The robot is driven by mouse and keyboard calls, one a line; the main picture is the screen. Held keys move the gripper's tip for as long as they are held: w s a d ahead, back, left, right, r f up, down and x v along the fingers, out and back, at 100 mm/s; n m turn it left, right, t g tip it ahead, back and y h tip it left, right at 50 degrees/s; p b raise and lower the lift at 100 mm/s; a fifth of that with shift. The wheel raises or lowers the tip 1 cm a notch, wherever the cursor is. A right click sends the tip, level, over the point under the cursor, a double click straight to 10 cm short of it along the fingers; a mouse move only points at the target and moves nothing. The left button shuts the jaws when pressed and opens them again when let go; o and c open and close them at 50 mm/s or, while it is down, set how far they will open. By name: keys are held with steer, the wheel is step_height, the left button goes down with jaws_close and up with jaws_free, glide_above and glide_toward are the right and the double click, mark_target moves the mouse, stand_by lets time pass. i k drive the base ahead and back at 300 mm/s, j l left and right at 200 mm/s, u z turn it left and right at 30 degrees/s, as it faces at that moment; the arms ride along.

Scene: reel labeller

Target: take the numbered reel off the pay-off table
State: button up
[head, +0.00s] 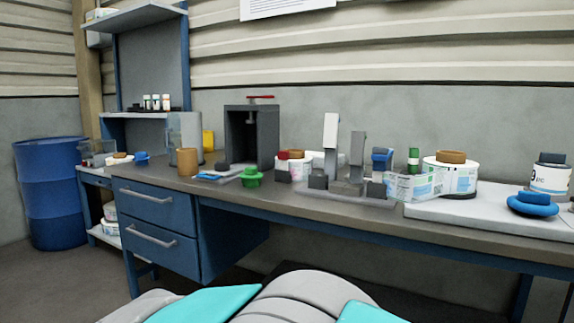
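A white roll with a brown core on top (450,174) stands at the right of the long bench, with small coloured print on its side. Another white roll with a dark top and large dark print (552,178) is at the right edge; the print is too small to read. A band of white printed labels (414,187) is beside the brown-cored roll. I cannot tell which roll is the numbered reel. The pale slab (470,214) at the bench's right may be the pay-off table. My gripper is not in view.
The bench (330,205) crosses the view, with blue drawers (155,225) below. A grey fixture with two posts (345,175), a dark open box frame (238,135), a green spool (251,177) and a blue knob-like piece (532,205) stand on it. A blue drum (50,195) is at left.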

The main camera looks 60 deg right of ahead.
mark_target(551, 175)
steer(key=i+z, duration=0.2)
steer(key=z, duration=1.95)
